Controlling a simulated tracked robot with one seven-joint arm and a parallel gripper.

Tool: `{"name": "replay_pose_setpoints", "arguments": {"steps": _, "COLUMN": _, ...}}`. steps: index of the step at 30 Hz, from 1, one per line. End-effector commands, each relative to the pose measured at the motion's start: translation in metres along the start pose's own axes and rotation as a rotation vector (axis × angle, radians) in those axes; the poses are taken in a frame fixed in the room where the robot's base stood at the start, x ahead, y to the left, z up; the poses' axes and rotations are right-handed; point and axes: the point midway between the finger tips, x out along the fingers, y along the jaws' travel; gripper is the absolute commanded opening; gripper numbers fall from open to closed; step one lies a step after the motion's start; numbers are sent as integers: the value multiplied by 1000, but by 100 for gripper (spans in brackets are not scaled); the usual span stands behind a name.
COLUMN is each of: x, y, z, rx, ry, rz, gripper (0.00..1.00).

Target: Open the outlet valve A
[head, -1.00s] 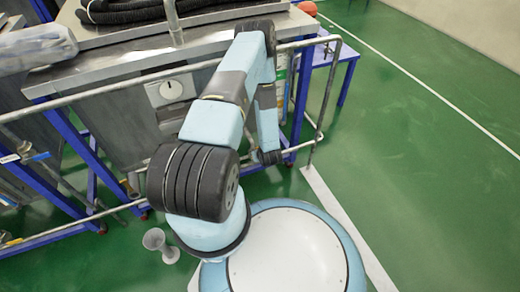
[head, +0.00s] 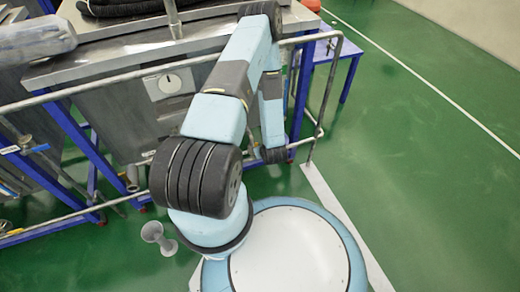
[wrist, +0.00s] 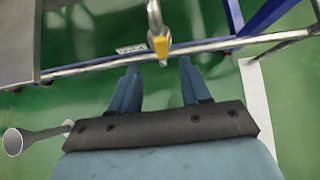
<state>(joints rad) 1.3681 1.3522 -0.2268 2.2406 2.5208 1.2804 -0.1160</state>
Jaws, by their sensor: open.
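In the wrist view my gripper (wrist: 159,65) is open, with two blue fingers apart and nothing between them. A metal pipe or handle with a yellow tip (wrist: 159,45) hangs just beyond the fingertips, roughly in line with the gap; I cannot tell whether it is valve A. In the head view a small valve with a blue handle (head: 36,149) sits at the far left, well away from my arm. No label naming valve A is readable. My gripper is hidden behind my arm in the head view.
A grey funnel-shaped stand (head: 158,236) is near my base. Green floor at right is clear.

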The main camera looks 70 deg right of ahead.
Motion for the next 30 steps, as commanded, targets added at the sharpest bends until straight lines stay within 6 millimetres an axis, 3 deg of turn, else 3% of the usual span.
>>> {"name": "replay_pose_setpoints", "arguments": {"steps": 7, "x": 5, "y": 5, "z": 6, "rx": -39, "ry": -13, "rz": 51, "gripper": 28}}
{"name": "replay_pose_setpoints", "arguments": {"steps": 16, "x": 20, "y": 45, "z": 36, "rx": -349, "ry": -107, "rz": 369, "gripper": 0}}
{"name": "replay_pose_setpoints", "arguments": {"steps": 23, "x": 18, "y": 64, "z": 54, "rx": -718, "ry": -223, "rz": 618, "gripper": 0}}
{"name": "replay_pose_setpoints", "arguments": {"steps": 30, "x": 9, "y": 57, "z": 59, "rx": -1169, "ry": -351, "rz": 818, "gripper": 0}}
